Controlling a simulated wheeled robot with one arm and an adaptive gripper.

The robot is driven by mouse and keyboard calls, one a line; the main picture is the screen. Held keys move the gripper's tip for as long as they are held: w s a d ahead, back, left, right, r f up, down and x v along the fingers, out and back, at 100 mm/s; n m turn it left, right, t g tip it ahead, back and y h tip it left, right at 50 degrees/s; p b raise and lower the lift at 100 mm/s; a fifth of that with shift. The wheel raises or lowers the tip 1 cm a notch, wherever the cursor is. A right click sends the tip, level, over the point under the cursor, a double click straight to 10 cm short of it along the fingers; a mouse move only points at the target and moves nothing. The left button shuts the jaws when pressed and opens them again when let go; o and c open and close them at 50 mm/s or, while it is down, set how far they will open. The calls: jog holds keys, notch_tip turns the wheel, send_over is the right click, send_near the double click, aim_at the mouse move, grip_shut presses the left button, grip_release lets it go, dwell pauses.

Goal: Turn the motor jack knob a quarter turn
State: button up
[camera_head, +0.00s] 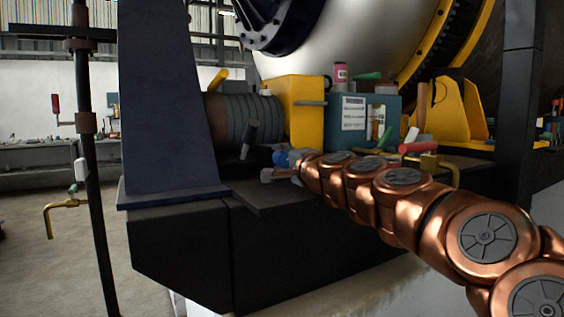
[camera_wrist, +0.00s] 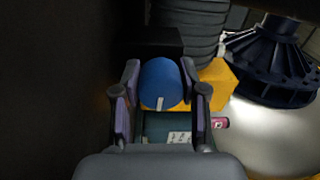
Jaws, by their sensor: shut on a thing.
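The motor jack knob (camera_wrist: 160,80) is a round blue knob with a short white mark near its lower edge in the wrist view. My gripper (camera_wrist: 161,72) has one finger on each side of it and is shut on it. In the head view my gripper (camera_head: 275,168) is at the end of the copper arm, low beside the motor. A small blue patch shows there, but I cannot tell whether it is the knob or part of my wrist.
A yellow block (camera_head: 302,112) and a teal box (camera_head: 362,122) with a white label stand behind the gripper. A ribbed dark motor body (camera_head: 236,120) is at their left. A dark blue column (camera_head: 160,110) rises further left. Small bottles and tools lie around the box.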

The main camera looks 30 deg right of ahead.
jog(key=shift+r, duration=0.1)
jog(key=o, duration=1.1)
jog(key=shift+o, duration=0.2)
